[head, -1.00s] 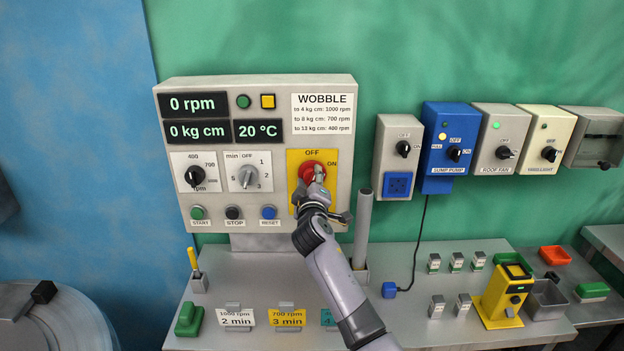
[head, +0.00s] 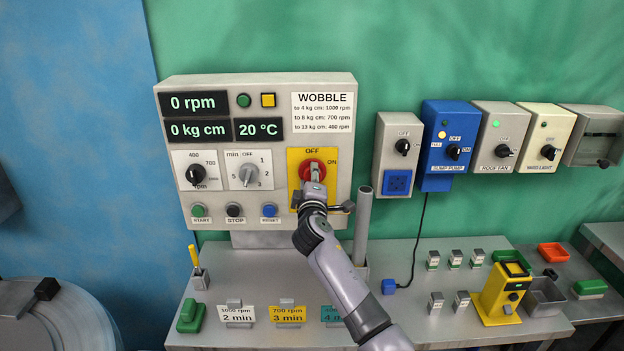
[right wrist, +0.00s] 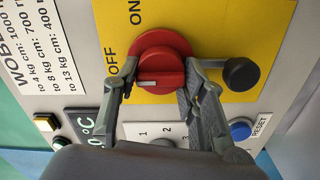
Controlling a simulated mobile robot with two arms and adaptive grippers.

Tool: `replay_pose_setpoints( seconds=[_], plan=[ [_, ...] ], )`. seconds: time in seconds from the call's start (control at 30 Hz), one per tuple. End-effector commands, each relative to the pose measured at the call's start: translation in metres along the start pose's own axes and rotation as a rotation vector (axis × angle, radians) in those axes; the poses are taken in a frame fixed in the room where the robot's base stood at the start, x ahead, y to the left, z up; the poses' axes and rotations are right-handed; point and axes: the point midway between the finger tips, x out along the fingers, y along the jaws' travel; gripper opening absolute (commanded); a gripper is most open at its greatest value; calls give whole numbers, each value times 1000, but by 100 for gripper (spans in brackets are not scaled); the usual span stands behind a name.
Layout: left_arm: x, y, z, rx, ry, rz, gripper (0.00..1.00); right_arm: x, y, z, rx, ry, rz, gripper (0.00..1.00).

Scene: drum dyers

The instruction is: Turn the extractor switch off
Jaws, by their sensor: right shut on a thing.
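A red round switch (head: 311,164) sits on a yellow plate (head: 294,167) marked OFF and ON, on the right of the grey control panel (head: 270,100). I take it as the extractor switch. In the right wrist view, my right gripper (right wrist: 158,84) is shut on the raised handle of the red switch (right wrist: 163,52), a finger at each end. The handle's white mark is on the side toward OFF. In the head view, my right gripper (head: 314,190) covers the switch's lower part. My left gripper is not in view.
A dark knob (right wrist: 240,73) stands just below the switch, close to my finger. A grey upright post (head: 362,225) stands right of my arm. Sump pump (head: 450,140) and roof fan (head: 500,130) boxes hang to the right.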

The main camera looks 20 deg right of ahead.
Motion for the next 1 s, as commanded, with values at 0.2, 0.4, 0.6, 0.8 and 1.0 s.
replay_pose_setpoints(
  seconds=[0.2,0.4,0.6,0.8,1.0],
  plan=[
    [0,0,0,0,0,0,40,0,-1,-1,-4,2,-1,42],
    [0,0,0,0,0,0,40,0,-1,0,-2,1,-1,55],
    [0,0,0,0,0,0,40,0,-1,0,-1,0,-1,59],
    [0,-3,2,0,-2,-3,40,-2,-1,0,0,0,0,59],
    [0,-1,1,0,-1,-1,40,-21,-2,0,0,1,0,59]
  ],
)
